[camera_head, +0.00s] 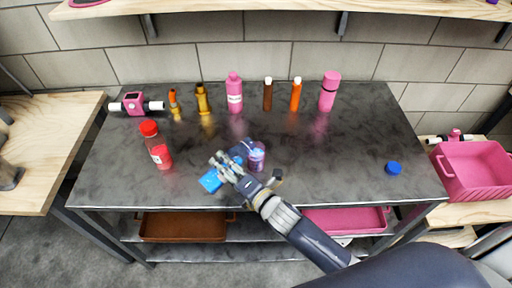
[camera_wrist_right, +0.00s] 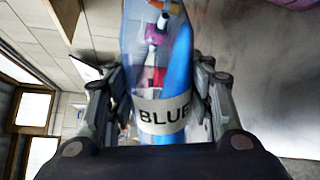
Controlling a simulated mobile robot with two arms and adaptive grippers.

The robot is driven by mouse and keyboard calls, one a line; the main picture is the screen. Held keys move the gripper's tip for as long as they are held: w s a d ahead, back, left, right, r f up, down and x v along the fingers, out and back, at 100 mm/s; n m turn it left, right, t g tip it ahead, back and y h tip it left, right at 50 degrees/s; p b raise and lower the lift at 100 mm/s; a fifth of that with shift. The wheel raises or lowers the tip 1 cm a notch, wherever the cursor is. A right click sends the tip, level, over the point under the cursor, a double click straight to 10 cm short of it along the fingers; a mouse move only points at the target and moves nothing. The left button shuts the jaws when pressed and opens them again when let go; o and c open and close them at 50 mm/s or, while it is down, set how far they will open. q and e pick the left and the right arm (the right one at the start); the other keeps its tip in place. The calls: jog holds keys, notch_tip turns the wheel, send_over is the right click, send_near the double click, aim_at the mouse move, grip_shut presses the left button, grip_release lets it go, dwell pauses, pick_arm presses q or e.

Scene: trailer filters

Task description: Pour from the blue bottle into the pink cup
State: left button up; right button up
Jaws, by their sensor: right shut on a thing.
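My right gripper (camera_head: 232,168) is over the table's middle, shut on the blue bottle (camera_head: 210,181). The wrist view shows the clear bottle, labelled BLUE (camera_wrist_right: 165,114), between the two fingers. Its blue liquid lies along one side, so the bottle is tipped well over. In the head view the gripper hides much of it. A small see-through cup (camera_head: 257,158) with a purplish-pink tint stands upright just right of the gripper. I take it as the pink cup. I cannot tell whether liquid is flowing or where the bottle's mouth is. My left gripper is not in view.
A loose blue cap (camera_head: 393,168) lies at the table's right. A red bottle (camera_head: 158,150) stands at the left. Several bottles, including a pink one (camera_head: 234,95), line the back. A pink crate (camera_head: 475,170) is beside the dark table (camera_head: 330,165), whose right half is mostly clear.

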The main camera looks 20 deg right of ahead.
jog(key=shift+w+d+r+m+y+p, duration=0.1)
jog(key=shift+d+r+m+y+p, duration=0.05)
jog(key=shift+r+m+p, duration=0.6)
jog(key=shift+w+d+r+m+y+p, duration=0.15)
jog(key=shift+r+m+p, duration=0.3)
jog(key=shift+p, duration=0.5)
dwell(1.8)
